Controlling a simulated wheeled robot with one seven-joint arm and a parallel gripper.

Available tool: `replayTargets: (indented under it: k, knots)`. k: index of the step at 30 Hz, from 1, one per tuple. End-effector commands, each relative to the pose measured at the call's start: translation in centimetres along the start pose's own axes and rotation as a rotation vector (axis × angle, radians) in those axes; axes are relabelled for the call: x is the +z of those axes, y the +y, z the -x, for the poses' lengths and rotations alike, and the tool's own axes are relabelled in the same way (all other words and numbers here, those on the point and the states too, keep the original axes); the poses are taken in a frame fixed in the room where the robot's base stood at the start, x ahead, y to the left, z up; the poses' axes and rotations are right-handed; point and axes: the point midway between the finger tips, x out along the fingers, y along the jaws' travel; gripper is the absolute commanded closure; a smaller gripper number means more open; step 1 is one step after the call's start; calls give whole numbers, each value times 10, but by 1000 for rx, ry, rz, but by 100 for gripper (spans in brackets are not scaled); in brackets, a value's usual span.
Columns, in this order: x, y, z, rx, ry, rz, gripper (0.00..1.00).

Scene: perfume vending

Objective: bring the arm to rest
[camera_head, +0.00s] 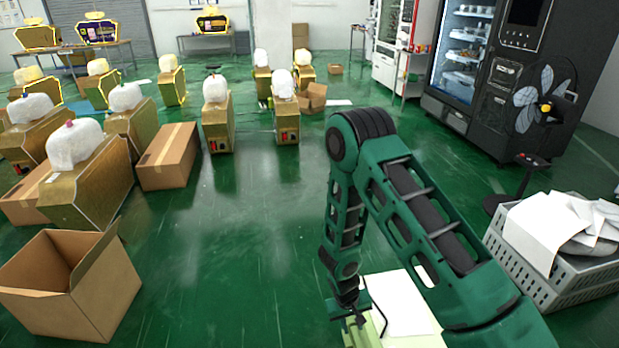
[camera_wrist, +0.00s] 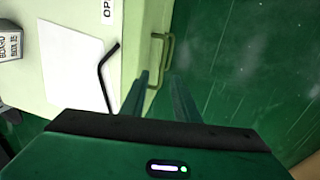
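The sheet also shows in the head view (camera_head: 403,300).
An open cardboard box (camera_head: 105,290) stands at lower left. A grey crate (camera_head: 575,275) with white papers is at right, near a black fan (camera_head: 540,100) and a vending machine (camera_head: 480,60). The green floor in the middle is clear.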

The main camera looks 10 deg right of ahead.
Motion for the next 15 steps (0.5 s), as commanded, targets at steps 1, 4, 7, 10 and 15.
replayTargets:
  k: [1, 4, 7, 10, 15]
  knots:
    - [-2, 3, 4, 1, 2, -5, 72]
    - [-9, 16, 21, 5, 4, -23, 72]
    - [-17, 39, 50, 11, 4, -55, 72]
    - [-22, 67, 85, 17, 1, -93, 72]
    - [-19, 115, 142, 24, -9, -161, 72]
